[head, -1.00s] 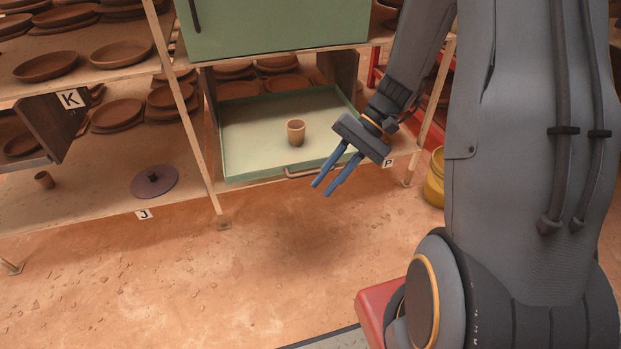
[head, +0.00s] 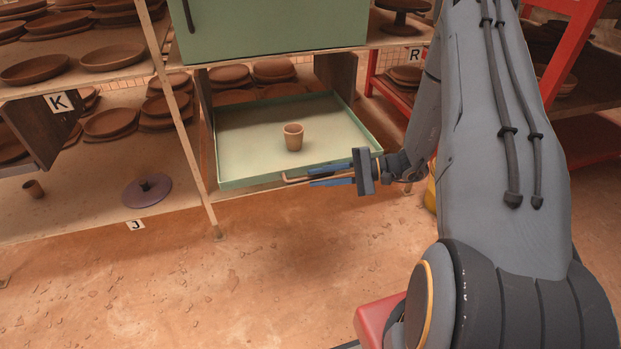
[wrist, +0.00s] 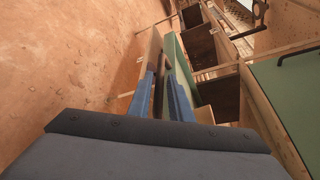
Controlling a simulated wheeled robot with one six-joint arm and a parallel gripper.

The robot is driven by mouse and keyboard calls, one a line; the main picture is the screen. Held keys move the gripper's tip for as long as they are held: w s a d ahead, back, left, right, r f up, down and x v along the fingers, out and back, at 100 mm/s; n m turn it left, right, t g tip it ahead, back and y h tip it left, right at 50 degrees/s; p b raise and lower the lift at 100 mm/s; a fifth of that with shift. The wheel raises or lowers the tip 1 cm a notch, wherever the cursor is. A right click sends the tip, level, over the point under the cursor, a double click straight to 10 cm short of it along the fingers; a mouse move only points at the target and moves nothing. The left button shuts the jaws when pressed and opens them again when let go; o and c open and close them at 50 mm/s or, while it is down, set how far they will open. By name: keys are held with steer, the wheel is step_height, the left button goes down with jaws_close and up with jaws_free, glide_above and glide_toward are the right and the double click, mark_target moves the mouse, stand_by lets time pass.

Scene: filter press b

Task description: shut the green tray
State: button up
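The green tray (head: 240,165) is drawn out of the bay between dark wooden sides at the shelf's front. A small clay cup (head: 293,137) stands upright in it. A copper-coloured bar handle (head: 293,180) runs along the tray's front edge. My gripper (head: 311,177) is at the handle's right part, its blue fingers pointing left along the front. The fingers are apart, with a gap between them. The wrist view also shows the parted fingers (wrist: 162,80) beside the tray's green wall (wrist: 181,72). I cannot tell whether they touch the handle.
A green cabinet (head: 270,30) sits above the tray. A slanted wooden post (head: 190,130) stands left of it. A red rack (head: 575,60) is at right. The floor in front is clear.

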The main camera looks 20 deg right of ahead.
steer(key=shift+x, duration=1.4)
jaws_close()
steer(key=shift+w, duration=0.15)
